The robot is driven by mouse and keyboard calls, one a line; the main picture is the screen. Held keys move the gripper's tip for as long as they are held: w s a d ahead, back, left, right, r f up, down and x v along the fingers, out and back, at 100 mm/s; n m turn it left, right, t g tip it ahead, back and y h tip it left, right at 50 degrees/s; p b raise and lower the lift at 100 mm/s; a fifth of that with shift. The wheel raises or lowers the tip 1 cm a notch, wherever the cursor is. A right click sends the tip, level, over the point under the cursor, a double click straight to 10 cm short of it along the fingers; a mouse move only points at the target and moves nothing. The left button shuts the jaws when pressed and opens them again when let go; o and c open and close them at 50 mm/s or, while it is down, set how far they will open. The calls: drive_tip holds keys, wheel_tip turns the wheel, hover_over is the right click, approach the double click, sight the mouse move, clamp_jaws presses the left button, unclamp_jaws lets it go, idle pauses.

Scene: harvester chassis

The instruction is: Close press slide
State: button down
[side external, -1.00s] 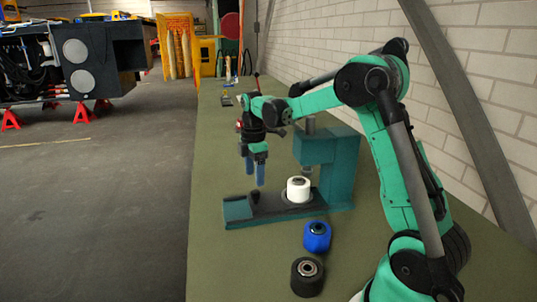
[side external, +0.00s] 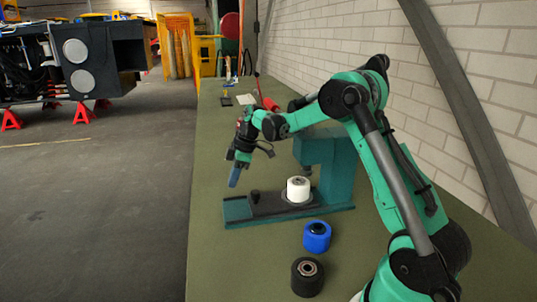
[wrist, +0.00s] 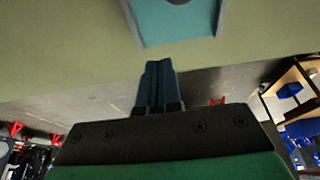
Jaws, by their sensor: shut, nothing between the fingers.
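The teal press (side external: 340,170) stands on the green bench with its low base reaching left. A dark slide (side external: 272,205) lies on the base, with a small black knob (side external: 254,196) near its left end. A white roller (side external: 298,190) stands upright on the slide, close to the press column. My gripper (side external: 234,184) is shut and empty, tilted, above and left of the base's left end. In the wrist view, my blue fingers (wrist: 156,72) are together, pointing at the base's teal end (wrist: 176,25). The arm partly hides the press top.
A blue roller (side external: 317,236) and a black roller (side external: 307,276) stand on the bench in front of the press. The bench's left edge is close to my gripper. A red tool (side external: 268,103) and small items lie farther back.

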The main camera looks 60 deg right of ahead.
sight(256, 191)
drive_tip(key=x, duration=0.5)
drive_tip(key=shift+s+d+f, duration=0.1)
drive_tip(key=shift+s, duration=0.05)
drive_tip(key=shift+s+d, duration=1.25)
drive_tip(key=shift+d, duration=0.05)
drive_tip(key=shift+s+d, duration=1.1)
